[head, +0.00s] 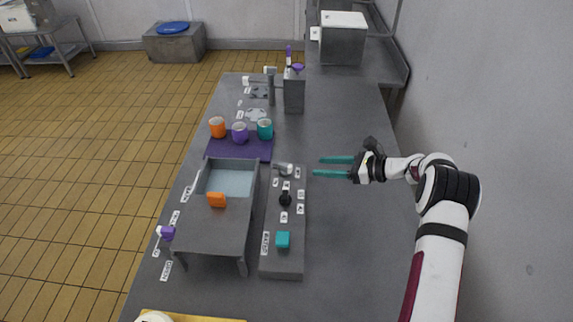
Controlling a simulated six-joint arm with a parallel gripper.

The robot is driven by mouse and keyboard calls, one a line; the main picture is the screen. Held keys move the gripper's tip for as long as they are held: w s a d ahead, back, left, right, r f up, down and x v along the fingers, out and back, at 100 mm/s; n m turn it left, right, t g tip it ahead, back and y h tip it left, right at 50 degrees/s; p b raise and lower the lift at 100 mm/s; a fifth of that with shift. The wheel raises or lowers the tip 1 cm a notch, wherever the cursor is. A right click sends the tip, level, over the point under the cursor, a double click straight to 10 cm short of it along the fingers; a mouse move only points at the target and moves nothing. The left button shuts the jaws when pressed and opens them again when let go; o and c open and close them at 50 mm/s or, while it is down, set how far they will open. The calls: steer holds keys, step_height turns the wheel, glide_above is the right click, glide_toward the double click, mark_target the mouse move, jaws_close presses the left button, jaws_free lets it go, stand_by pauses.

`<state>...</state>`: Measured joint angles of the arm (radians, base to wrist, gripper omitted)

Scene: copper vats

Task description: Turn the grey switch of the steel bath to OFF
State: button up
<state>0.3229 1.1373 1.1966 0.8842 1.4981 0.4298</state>
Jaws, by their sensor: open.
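The steel bath (215,232) stands at the middle left of the table, with pale blue liquid (228,183) showing in its far part. To its right is a long grey control panel (270,255). A light grey switch (284,169) sits at the panel's far end, with small white labels around it too small to read. Which label it points to I cannot tell. My gripper (317,167) is to the right of the grey switch, pointing left. Its two teal fingers are apart, with nothing between them, and do not appear to touch the switch.
The panel also bears a black knob (285,199) and a teal block (283,240). An orange piece (216,200) is on the bath. Orange (218,128), purple (240,133) and teal (265,129) cups stand beyond on a purple mat (222,149). The table right of the panel is clear.

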mark_target(287, 165)
steer(key=x, duration=1.2)
steer(key=shift+w+a+f, duration=0.15)
steer(key=shift+a, duration=0.2)
jaws_close()
